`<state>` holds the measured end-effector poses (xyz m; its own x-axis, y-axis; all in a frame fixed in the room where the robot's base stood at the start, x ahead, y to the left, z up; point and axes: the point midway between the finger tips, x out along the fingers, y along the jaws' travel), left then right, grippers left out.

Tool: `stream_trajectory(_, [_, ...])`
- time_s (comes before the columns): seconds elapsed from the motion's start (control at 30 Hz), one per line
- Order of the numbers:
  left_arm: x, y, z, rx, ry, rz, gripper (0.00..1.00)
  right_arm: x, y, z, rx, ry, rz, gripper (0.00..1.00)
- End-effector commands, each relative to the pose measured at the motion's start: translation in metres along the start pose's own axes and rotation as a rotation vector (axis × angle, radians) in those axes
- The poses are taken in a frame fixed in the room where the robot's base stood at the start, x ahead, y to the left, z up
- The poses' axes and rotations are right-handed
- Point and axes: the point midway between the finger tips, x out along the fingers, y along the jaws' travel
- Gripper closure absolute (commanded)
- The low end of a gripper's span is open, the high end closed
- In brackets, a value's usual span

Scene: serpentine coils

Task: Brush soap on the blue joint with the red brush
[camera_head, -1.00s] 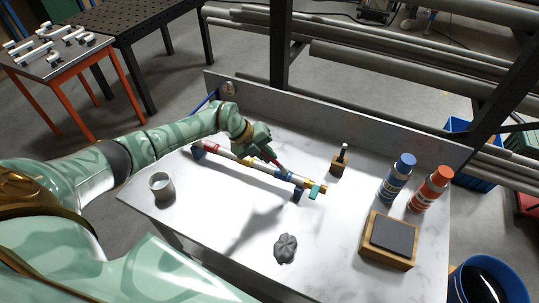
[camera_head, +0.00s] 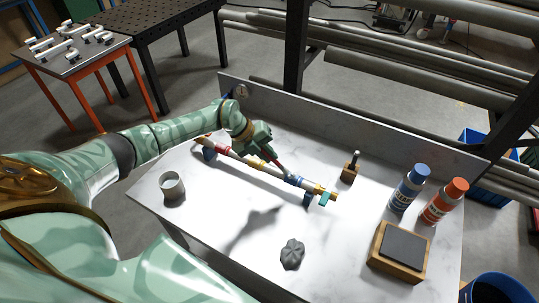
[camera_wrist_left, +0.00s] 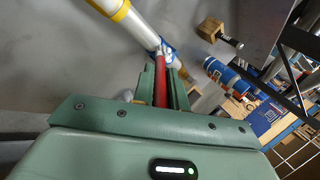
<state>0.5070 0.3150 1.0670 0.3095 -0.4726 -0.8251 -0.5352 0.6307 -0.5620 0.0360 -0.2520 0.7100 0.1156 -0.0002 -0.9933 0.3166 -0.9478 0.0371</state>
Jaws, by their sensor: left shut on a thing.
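A pipe (camera_head: 265,167) with red, yellow and blue joints lies raised on supports across the white table. The blue joint (camera_head: 294,181) is toward its right end; it also shows in the left wrist view (camera_wrist_left: 168,50). My left gripper (camera_head: 280,166) is above the pipe, shut on the red brush (camera_wrist_left: 161,82). The brush points down at the blue joint, and its tip appears at or against it; I cannot tell if it touches. The bristles and any soap are too small to make out. My right gripper is not in view.
A grey cup (camera_head: 172,187) stands at the left. A dark grey lump (camera_head: 292,253) lies in front. A small wooden block (camera_head: 349,172), a blue-capped bottle (camera_head: 408,190), an orange-capped bottle (camera_head: 443,203) and a wooden block with a dark pad (camera_head: 383,258) stand at the right. A low wall (camera_head: 350,130) runs behind.

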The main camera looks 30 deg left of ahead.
Motion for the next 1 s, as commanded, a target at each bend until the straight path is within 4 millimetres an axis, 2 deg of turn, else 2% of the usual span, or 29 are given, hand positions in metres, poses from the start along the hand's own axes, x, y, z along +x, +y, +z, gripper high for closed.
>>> stream_trajectory(0.23, [-0.007, -0.005, 0.000, 0.000, -0.001, 0.000, 1.00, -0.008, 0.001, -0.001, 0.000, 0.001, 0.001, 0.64])
stream_trajectory(0.7, [-0.051, -0.035, -0.003, -0.001, -0.001, 0.000, 1.00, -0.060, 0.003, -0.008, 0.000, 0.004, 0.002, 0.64])
stream_trajectory(1.0, [-0.049, -0.034, -0.004, -0.001, 0.000, 0.000, 1.00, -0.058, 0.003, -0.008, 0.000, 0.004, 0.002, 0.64])
